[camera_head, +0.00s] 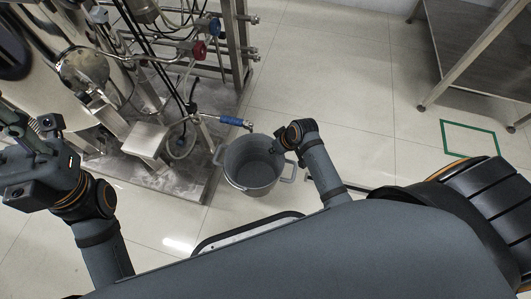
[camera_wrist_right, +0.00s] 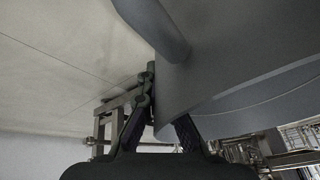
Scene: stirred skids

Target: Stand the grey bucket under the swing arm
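The grey bucket (camera_head: 236,176) stands upright in the head view, beside the right edge of the machine's metal base. It has a side handle at left and right. A short pipe with a blue sleeve (camera_head: 232,121), which looks like the swing arm, reaches right from the machine; its tip is near the bucket's far rim. My right gripper (camera_head: 277,147) is at the bucket's right rim. In the right wrist view its fingers (camera_wrist_right: 158,125) straddle the grey wall (camera_wrist_right: 215,90) and lean in against it; one fingertip is partly hidden. My left gripper (camera_head: 22,130) is at the left edge, away from the bucket.
The steel skid with its base plate (camera_head: 190,185), hoses and valves fills the upper left. A steel table (camera_head: 480,50) stands at the upper right. A green outlined rectangle (camera_head: 443,136) is marked on the floor. The tiled floor between them is clear.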

